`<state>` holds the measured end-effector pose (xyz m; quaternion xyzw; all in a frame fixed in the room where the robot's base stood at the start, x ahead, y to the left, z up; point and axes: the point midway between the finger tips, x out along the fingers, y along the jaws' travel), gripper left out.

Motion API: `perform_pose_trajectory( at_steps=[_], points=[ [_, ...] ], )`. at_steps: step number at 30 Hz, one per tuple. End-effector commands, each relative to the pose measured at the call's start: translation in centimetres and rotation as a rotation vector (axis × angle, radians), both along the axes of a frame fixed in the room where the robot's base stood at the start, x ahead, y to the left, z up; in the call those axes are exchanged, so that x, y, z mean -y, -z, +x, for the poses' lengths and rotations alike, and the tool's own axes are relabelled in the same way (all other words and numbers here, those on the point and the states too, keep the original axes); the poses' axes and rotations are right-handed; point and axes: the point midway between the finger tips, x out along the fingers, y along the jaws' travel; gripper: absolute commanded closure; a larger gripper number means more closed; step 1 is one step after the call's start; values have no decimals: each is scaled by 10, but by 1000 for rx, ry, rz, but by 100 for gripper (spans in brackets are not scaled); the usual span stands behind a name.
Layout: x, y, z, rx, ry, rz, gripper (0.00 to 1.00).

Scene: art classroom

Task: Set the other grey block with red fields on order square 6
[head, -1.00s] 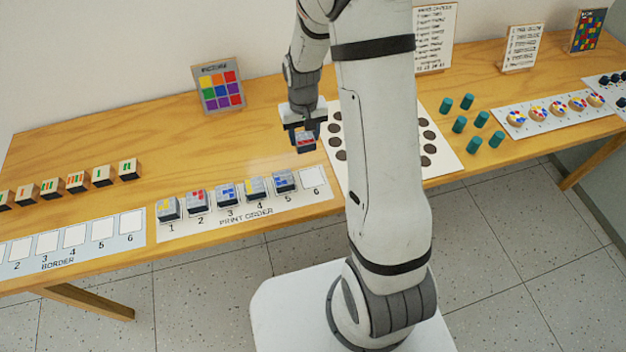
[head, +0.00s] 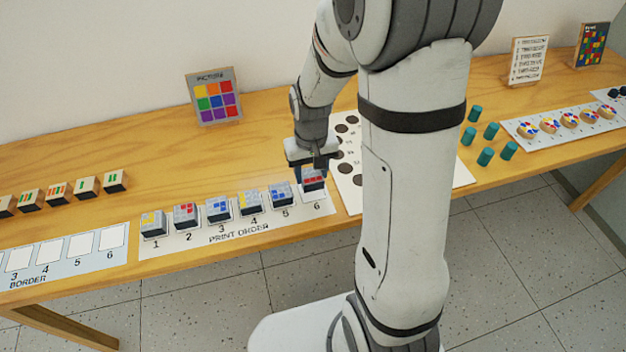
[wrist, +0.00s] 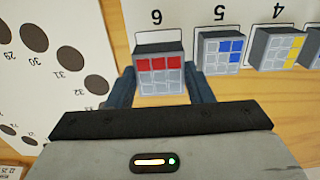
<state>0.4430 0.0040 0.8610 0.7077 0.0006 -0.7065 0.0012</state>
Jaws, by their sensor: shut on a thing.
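My gripper (head: 312,172) is shut on a grey block with red fields (head: 313,180), at order square 6 of the print order strip (head: 222,237). In the wrist view the block (wrist: 159,75) sits between the two fingers, with a row of red fields on its face, just by the printed 6. The square under it is mostly hidden, and I cannot tell whether the block touches it. Squares 1 to 5 each hold a grey block; the one on square 2 (head: 185,214) also has red fields. The block on square 5 (wrist: 220,52) has blue fields.
A white sheet with dark round spots (head: 350,195) lies right beside square 6. Teal cylinders (head: 485,157) stand farther right. Striped wooden blocks (head: 58,192) and the border strip (head: 70,250) are at left. The picture card (head: 214,96) stands at the back.

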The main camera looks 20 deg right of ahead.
Motion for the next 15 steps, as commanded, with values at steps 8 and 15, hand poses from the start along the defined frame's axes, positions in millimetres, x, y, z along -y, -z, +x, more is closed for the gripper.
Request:
perform_pose_trajectory(
  at_steps=[8, 15],
  points=[
    [0, 32, -1, -3, 1, 0, 76],
    [1, 33, 0, -1, 1, 0, 76]
  ],
)
